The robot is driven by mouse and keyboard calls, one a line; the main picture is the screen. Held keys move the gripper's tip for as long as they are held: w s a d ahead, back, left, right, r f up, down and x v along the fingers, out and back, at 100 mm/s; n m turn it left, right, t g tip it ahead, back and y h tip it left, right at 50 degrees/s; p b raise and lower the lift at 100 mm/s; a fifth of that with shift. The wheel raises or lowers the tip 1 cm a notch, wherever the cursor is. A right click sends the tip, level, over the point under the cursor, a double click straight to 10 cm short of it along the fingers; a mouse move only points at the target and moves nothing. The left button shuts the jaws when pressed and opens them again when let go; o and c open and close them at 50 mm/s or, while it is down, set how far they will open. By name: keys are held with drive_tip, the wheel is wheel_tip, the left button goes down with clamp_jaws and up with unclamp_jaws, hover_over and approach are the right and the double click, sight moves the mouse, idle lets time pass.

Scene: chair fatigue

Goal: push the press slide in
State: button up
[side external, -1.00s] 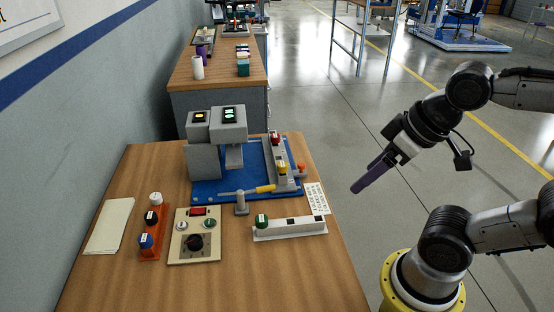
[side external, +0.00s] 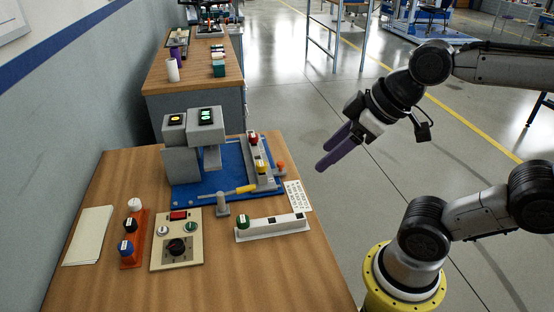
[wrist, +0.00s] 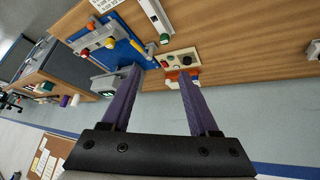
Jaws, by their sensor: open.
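The press is a grey two-part block (side external: 206,127) with small lit displays on top, on a blue base plate (side external: 195,192). A grey rail (side external: 247,160) with a red and a yellow knob (side external: 261,166) runs along the plate's right side. A yellow-handled rod (side external: 243,189) lies at its front. I cannot tell which part is the press slide. My gripper (side external: 327,155), with purple fingers, is open and empty in the air right of the press, touching nothing. In the wrist view the blue plate (wrist: 128,50) shows beyond the left finger of my gripper (wrist: 160,72).
A beige control panel (side external: 191,254) and an orange rack (side external: 131,253) stand at the front left. A white strip with a green knob (side external: 273,229) lies at the front right. Paper (side external: 88,235) lies at left. Open floor lies right of the table.

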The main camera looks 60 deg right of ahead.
drive_tip(key=w+d+r+n, duration=0.1)
drive_tip(key=w+d+r, duration=0.15)
drive_tip(key=w, duration=0.75)
drive_tip(key=m+g, duration=0.1)
drive_tip(key=m, duration=0.1)
hover_over(281, 163)
drive_tip(key=s+a, duration=0.4)
drive_tip(key=a, duration=0.1)
wheel_tip(281, 163, down, 10)
drive_tip(key=s+d+f+m+g, duration=0.1)
drive_tip(key=s+d+f+m, duration=0.1)
drive_tip(key=d+f, duration=0.3)
drive_tip(key=shift+h, duration=0.3)
drive_tip(key=x, duration=1.4)
drive_tip(key=shift+d, duration=0.15)
drive_tip(key=shift+s, duration=0.1)
drive_tip(key=shift+c, duration=0.3)
clamp_jaws()
